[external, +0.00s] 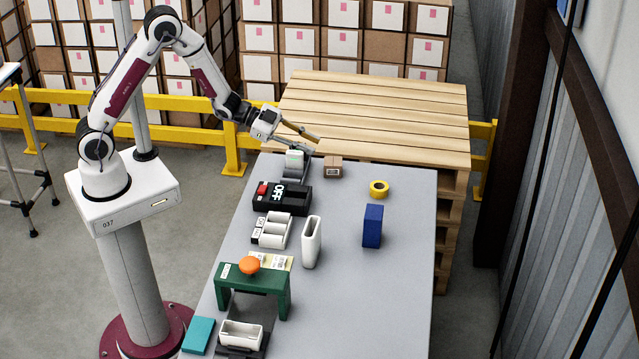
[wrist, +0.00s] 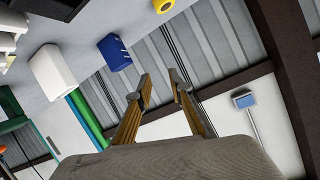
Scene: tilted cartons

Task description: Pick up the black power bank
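No thing is plainly recognisable as the black power bank. Black things on the table include a box marked OFF with a red switch (external: 281,198) and a dark slab under the green bridge-shaped stand (external: 253,288); I cannot tell whether either is it. My gripper (external: 315,138) is above the table's far left end, near a small white block on a dark stand (external: 294,160). In the wrist view my gripper (wrist: 159,80) has its two fingers apart, with nothing between them.
The grey table (external: 345,300) also holds a brown box (external: 333,167), yellow tape (external: 379,189), a blue box (external: 372,227), an upright white container (external: 311,243) and a teal block (external: 199,335). Its right front is clear. A wooden pallet stack (external: 380,110) stands behind.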

